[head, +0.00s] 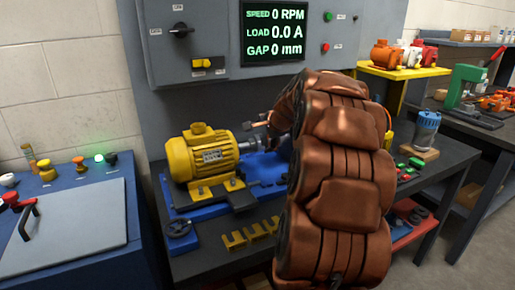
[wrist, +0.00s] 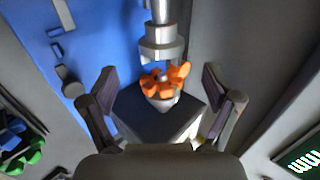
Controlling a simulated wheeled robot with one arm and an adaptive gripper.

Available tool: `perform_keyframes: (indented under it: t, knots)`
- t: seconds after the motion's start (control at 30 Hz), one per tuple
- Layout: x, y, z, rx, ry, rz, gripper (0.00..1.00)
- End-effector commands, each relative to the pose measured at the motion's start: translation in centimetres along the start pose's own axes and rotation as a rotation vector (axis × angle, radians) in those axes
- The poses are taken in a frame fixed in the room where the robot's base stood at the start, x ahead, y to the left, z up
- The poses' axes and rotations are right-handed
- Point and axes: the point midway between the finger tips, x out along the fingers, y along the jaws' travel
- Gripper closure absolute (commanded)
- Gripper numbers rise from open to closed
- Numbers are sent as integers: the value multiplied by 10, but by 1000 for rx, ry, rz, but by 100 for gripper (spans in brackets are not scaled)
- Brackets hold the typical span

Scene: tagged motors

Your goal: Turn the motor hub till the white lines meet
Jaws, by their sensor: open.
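The yellow motor (head: 207,155) sits on a blue base on the bench in the head view, its shaft side facing right. Its silver hub (head: 250,145) is partly hidden by my copper-coloured arm. In the wrist view the silver hub (wrist: 160,40) comes down from the top, with an orange piece (wrist: 165,80) at its end. My gripper (wrist: 158,108) is open, one finger left and one right of the space below the orange piece. Neither finger visibly touches the hub. A dark block (wrist: 155,122) lies beyond the fingers. I cannot make out white lines.
A display (head: 275,32) on the grey cabinet reads 0 RPM, 0.0 A and 0 mm. A blue-grey motor (head: 426,130) stands right of my arm.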

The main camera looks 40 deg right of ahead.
Motion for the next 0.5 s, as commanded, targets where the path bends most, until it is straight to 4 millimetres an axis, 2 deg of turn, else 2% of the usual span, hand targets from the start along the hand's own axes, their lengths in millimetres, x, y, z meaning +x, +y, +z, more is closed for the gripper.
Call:
perform_keyframes:
  t: [0.27, 0.5]
  knots:
    - [14, -2, -3, 8, 3, -4, 11]
    - [45, -1, -3, 8, 3, -2, 11]
